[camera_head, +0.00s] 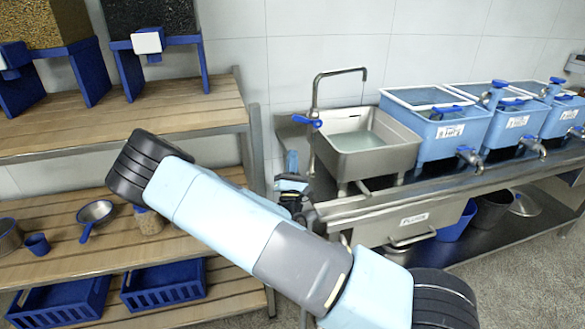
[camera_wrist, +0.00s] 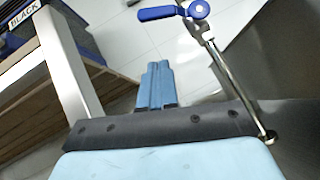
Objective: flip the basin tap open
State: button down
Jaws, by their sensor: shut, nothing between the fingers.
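The basin tap (camera_head: 315,108) is a tall steel pipe with a bent spout over the left side of the steel basin (camera_head: 415,148). Its blue lever (camera_head: 306,121) sticks out to the left, low on the pipe. In the wrist view the blue lever (camera_wrist: 173,12) is at the top, with the steel pipe (camera_wrist: 228,75) running down to the right. My gripper (camera_wrist: 155,66) is shut and empty, its blue fingers below the lever and apart from it in the picture. In the head view my gripper (camera_head: 291,160) shows partly behind my arm, below the lever.
Blue tanks (camera_head: 440,125) with taps stand right of the basin. A wooden shelf (camera_head: 125,128) with a steel post stands to the left, and its post (camera_wrist: 65,65) is close in the wrist view. White tiled wall lies behind.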

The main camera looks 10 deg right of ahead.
aim_at(301, 119)
jog(key=w+d+r, duration=0.2)
jog(key=w+r, duration=0.1)
jog(key=r, duration=0.4)
jog(key=shift+w+d, duration=0.15)
jog(key=shift+w, duration=0.2)
jog(key=shift+h, duration=0.3)
